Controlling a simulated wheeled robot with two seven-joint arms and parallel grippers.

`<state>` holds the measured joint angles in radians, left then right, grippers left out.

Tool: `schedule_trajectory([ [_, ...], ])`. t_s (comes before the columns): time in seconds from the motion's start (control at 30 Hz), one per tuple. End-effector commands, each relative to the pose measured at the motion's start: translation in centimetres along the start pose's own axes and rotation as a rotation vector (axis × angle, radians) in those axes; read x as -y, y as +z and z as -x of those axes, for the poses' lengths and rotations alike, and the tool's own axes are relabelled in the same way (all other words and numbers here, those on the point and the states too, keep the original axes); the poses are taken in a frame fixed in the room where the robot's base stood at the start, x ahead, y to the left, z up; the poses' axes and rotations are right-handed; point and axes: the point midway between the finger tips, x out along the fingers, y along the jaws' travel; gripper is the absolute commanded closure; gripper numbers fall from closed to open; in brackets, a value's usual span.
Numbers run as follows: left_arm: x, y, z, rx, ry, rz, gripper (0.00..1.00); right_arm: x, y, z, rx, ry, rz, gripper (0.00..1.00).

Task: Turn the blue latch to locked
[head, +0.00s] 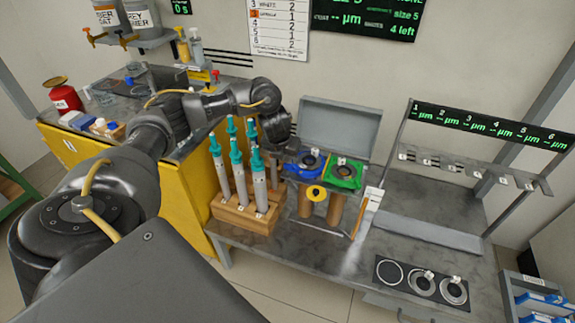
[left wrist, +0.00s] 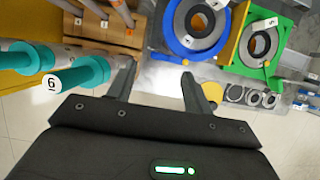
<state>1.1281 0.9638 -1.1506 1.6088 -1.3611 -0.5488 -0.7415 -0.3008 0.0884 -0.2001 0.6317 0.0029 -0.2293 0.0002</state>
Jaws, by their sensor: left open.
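In the head view a blue ring-shaped part (head: 312,160), which I take to be the blue latch, sits on the fixture beside a green one (head: 345,184). In the left wrist view the blue part (left wrist: 170,38) surrounds a grey ring, and a small blue tab shows at its lower edge. Whether it is locked I cannot tell. My left gripper (head: 288,140) is just left of the fixture. In the left wrist view its two fingers (left wrist: 160,88) are apart with nothing between them, below the blue part in the picture. My right gripper is not in view.
A wooden block (head: 243,215) holding several teal-capped rods (head: 257,165) stands close left of the fixture. A grey open lid (head: 340,125) rises behind it. A rack (head: 470,172) and a ring plate (head: 390,272) are to the right.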

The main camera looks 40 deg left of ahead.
Motion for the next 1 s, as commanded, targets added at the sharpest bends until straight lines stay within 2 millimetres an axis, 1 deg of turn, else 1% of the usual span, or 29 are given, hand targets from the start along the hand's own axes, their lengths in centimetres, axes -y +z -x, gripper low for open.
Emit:
schedule_trajectory([
  [0.03, 0.0, -0.1, -1.1, -0.003, 0.002, 0.002, 0.49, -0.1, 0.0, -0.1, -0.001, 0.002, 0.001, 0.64],
  [0.1, 0.0, 0.0, -2.3, -0.002, 0.001, 0.003, 0.49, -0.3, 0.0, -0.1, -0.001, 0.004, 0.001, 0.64],
  [0.2, 0.0, -0.1, -3.8, -0.002, 0.002, 0.002, 0.49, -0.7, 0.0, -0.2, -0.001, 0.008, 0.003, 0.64],
  [0.3, 0.1, 0.0, -4.8, 0.000, 0.000, 0.002, 0.49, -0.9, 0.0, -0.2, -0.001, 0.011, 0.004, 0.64],
  [0.5, 0.0, 0.1, -5.7, 0.002, 0.000, 0.001, 0.49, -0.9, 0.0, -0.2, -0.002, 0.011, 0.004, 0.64],
  [0.73, 0.0, 0.1, -5.8, 0.002, 0.000, 0.000, 0.49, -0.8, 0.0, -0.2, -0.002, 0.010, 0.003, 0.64],
  [1.0, 0.0, 0.1, -5.7, 0.002, 0.000, 0.001, 0.84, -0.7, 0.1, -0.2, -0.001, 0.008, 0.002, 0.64],
])
